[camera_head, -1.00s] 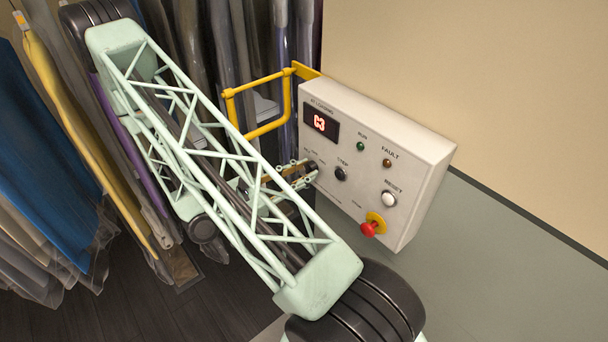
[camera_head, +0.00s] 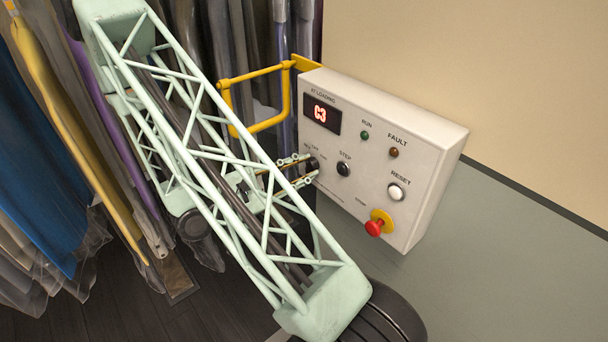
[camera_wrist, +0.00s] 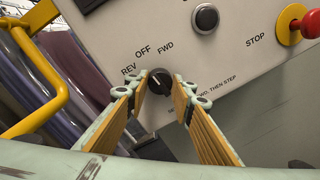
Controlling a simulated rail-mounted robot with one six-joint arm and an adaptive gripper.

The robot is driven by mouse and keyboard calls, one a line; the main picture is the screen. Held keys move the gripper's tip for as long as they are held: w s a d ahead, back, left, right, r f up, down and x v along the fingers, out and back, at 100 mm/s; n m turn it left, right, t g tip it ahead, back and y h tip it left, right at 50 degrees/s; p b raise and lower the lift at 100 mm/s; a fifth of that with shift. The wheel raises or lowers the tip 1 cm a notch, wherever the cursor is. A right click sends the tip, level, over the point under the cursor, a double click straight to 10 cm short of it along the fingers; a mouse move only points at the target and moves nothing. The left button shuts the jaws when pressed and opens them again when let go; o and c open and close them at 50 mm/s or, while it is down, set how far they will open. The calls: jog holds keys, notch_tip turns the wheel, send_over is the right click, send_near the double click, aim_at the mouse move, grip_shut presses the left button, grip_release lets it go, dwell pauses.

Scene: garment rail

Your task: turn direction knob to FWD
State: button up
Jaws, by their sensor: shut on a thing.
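The direction knob (camera_wrist: 159,82) is a round black knob with a light pointer line, on the white control panel in the wrist view. The labels REV, OFF and FWD are printed around its upper left and top. The pointer leans up and left, roughly toward OFF; its exact setting is hard to tell. My gripper (camera_wrist: 157,91) has its two orange-padded fingers on either side of the knob and is shut on it. In the head view my gripper (camera_head: 312,168) reaches the panel's left part, and the knob is partly hidden by the fingers.
The control panel (camera_head: 420,139) also carries a black STEP button (camera_head: 344,169), a white RESET button (camera_head: 396,192) and a red stop button (camera_head: 375,228) on yellow. A yellow bar frame (camera_head: 270,122) stands left of the panel. Hanging garments (camera_head: 40,170) crowd the left.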

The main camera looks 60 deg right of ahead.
jog(key=shift+f+m+b, duration=0.1)
jog(key=shift+m+b, duration=0.8)
jog(key=shift+b, duration=0.8)
jog(key=m+b, duration=0.2)
jog(key=b, duration=0.2)
jog(key=m+b, duration=0.2)
jog(key=b, duration=0.2)
jog(key=shift+t+b, duration=0.35)
jog(key=shift+t, duration=0.05)
jog(key=shift+s+r+m+b, duration=0.1)
jog(key=shift+r+m+b, duration=0.1)
jog(key=shift+m+b, duration=1.75)
jog(key=o, duration=0.8)
jog(key=shift+n, duration=0.25)
jog(key=shift+o, duration=0.2)
jog(key=shift+a, duration=0.1)
jog(key=v, duration=1.1)
jog(key=shift+a+r, duration=0.15)
jog(key=shift+a, duration=0.2)
